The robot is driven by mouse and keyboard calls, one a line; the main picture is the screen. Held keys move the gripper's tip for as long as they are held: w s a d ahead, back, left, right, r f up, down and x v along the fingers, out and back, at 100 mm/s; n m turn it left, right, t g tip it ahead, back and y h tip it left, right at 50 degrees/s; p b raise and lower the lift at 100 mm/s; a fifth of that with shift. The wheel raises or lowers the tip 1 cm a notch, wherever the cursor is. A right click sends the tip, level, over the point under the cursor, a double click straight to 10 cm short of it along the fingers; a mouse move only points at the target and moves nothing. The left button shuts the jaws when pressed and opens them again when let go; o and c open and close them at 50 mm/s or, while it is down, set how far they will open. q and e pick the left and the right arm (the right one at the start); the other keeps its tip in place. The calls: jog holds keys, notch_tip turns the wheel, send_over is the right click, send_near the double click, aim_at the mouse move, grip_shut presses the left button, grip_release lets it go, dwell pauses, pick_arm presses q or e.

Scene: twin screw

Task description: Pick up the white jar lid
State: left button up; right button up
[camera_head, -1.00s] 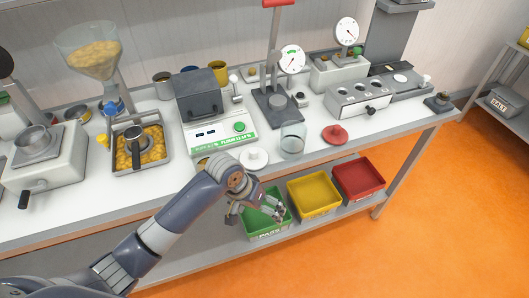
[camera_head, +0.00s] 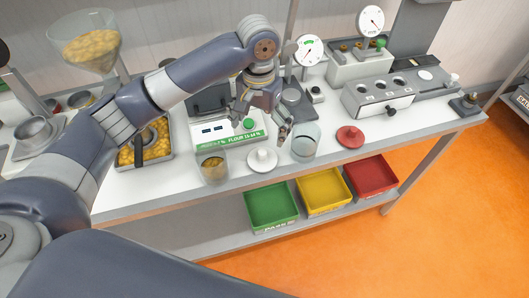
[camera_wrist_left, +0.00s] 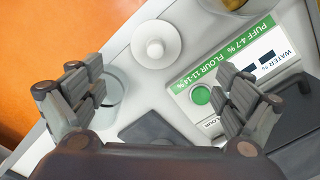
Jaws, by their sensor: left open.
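The white jar lid (camera_head: 262,160) is a round disc with a raised knob and lies flat on the bench near its front edge. In the left wrist view the lid (camera_wrist_left: 156,42) is beyond my fingertips, near the top middle. My left gripper (camera_head: 262,122) is open and empty above the bench, over the space between the analyser and the glass jar, apart from the lid. Its two fingers (camera_wrist_left: 158,92) show spread wide in the wrist view. My right gripper is not in view.
An empty glass jar (camera_head: 305,142) stands just right of the lid. A grain-filled jar (camera_head: 213,168) stands left. The analyser (camera_head: 230,132) is behind. A red lid (camera_head: 350,136) lies further right. Green (camera_head: 271,205), yellow (camera_head: 322,190) and red (camera_head: 371,176) bins sit on the lower shelf.

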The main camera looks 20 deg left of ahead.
aim_at(262, 151)
pick_arm(q)
jog(key=f, duration=0.4)
jog(key=shift+s+p, duration=0.25)
jog(key=shift+p, duration=0.05)
jog(key=shift+f, duration=0.3)
jog(key=f, duration=0.1)
jog(key=f+p, duration=0.1)
jog(key=f, duration=0.1)
jog(key=f+p, duration=0.1)
jog(key=f, duration=0.1)
jog(key=shift+d, duration=0.3)
jog(key=shift+f, duration=0.3)
jog(key=c, duration=1)
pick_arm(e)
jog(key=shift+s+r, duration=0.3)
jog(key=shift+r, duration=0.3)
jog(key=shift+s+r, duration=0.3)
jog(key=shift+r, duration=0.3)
